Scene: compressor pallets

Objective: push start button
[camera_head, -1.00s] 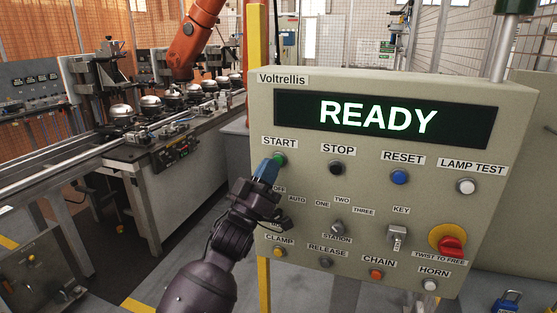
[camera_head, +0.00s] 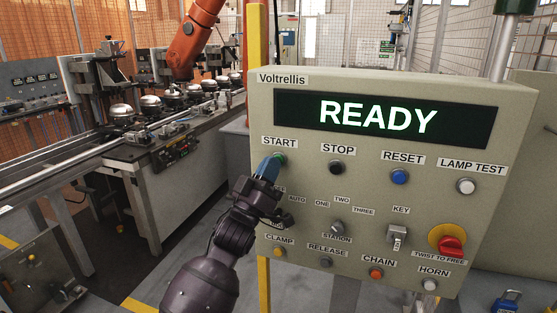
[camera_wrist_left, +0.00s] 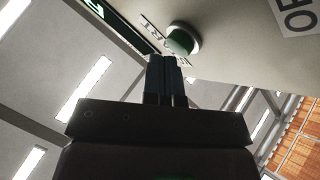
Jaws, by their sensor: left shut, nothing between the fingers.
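The green start button (camera_head: 281,159) sits under the START label at the upper left of the beige control panel (camera_head: 310,185). It also shows in the left wrist view (camera_wrist_left: 181,40), just beyond my fingertips. My left gripper (camera_head: 270,167) is shut and empty, with its blue fingertips at the button's lower left. In the left wrist view the closed fingers (camera_wrist_left: 165,72) point at the button, and I cannot tell whether they touch it. The display (camera_head: 380,117) reads READY. My right gripper is not in view.
Close by on the panel are the black stop button (camera_head: 336,167), blue reset button (camera_head: 399,176), white lamp test button (camera_head: 466,186), selector knobs and the red emergency stop (camera_head: 450,246). A yellow post (camera_head: 257,50) stands behind the panel's left edge. A conveyor line (camera_head: 150,130) runs at left.

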